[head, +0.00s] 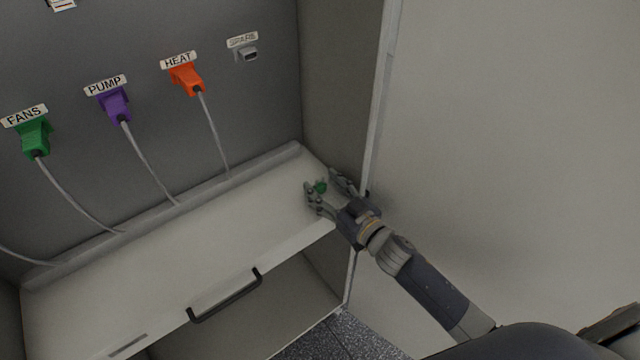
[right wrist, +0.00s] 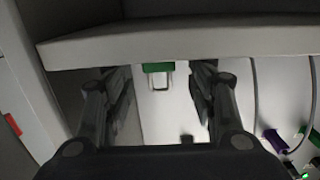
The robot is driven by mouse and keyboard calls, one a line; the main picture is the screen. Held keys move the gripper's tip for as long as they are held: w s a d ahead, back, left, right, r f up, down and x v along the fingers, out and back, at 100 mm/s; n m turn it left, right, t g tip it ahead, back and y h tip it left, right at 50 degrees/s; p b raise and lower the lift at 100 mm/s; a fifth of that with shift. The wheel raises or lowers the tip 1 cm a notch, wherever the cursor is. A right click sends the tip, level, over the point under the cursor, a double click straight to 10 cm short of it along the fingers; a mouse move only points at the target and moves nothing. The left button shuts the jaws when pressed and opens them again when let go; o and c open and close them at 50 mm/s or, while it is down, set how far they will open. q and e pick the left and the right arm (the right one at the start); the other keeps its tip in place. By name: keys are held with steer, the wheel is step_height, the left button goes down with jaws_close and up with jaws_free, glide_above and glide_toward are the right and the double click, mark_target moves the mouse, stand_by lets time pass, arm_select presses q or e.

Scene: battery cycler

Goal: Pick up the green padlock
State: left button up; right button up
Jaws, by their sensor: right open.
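The green padlock (head: 320,187) lies near the right end of the white shelf (head: 215,215), close to the cabinet's right side wall. In the right wrist view the padlock shows its green body (right wrist: 157,68) and a pale metal shackle. My right gripper (head: 322,181) is open, with one finger on each side of the padlock. In the right wrist view the open fingers (right wrist: 160,78) flank it with a gap on both sides. Whether any finger touches it cannot be told. My left gripper is not in view.
Plugs labelled FANS (head: 35,135), PUMP (head: 115,104) and HEAT (head: 187,78) have cables running down to the shelf's back. The SPARE socket (head: 246,54) is empty. A black handle (head: 225,297) is on the shelf front. The middle of the shelf is clear.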

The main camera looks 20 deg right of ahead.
steer(key=shift+x, duration=1.15)
steer(key=shift+f, duration=0.1)
steer(key=shift+s+d, duration=0.1)
steer(key=c, duration=1.1)
